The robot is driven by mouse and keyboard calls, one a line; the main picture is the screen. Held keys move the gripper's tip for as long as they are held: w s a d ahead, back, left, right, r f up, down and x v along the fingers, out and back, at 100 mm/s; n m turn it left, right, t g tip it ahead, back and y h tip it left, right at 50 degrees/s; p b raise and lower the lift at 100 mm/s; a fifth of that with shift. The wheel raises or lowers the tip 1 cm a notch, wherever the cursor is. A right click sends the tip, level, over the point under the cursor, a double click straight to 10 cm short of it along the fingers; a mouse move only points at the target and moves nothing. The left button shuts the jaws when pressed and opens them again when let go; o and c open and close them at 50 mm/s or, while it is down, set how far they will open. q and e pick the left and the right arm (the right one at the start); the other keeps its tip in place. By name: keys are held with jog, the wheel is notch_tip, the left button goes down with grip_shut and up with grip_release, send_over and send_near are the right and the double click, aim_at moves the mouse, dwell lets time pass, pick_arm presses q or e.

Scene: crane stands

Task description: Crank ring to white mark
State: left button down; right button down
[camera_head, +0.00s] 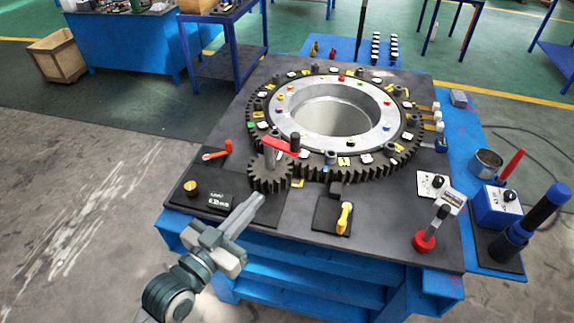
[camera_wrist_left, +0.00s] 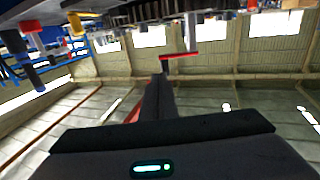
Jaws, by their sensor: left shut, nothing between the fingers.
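The large dark toothed ring (camera_head: 347,170) lies around a silver hub (camera_head: 300,130) on the bench's dark plate. White, yellow and other coloured pieces sit around its top; I cannot tell which white one is the mark. A small dark gear (camera_head: 266,181) stands beside the ring's front-left edge. Above it is a red crank arm (camera_head: 278,147) with a black knob (camera_head: 295,141). The red crank arm also shows in the left wrist view (camera_wrist_left: 180,56). My left gripper (camera_head: 258,199) is shut and empty, in front of the small gear. My right gripper is not in view.
An orange-red lever (camera_head: 218,153) is left of the gear. A yellow lever (camera_head: 344,217) and a red-based lever (camera_head: 425,239) stand at the front. A metal cup (camera_head: 486,163) is at right.

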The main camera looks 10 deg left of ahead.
aim_at(295, 156)
pick_arm(q)
jog(key=shift+w, duration=0.1)
jog(key=p+x, duration=0.5)
jog(key=x, duration=0.8)
jog(key=shift+w+d, duration=0.25)
jog(key=shift+w, duration=0.1)
jog(key=shift+w, duration=0.1)
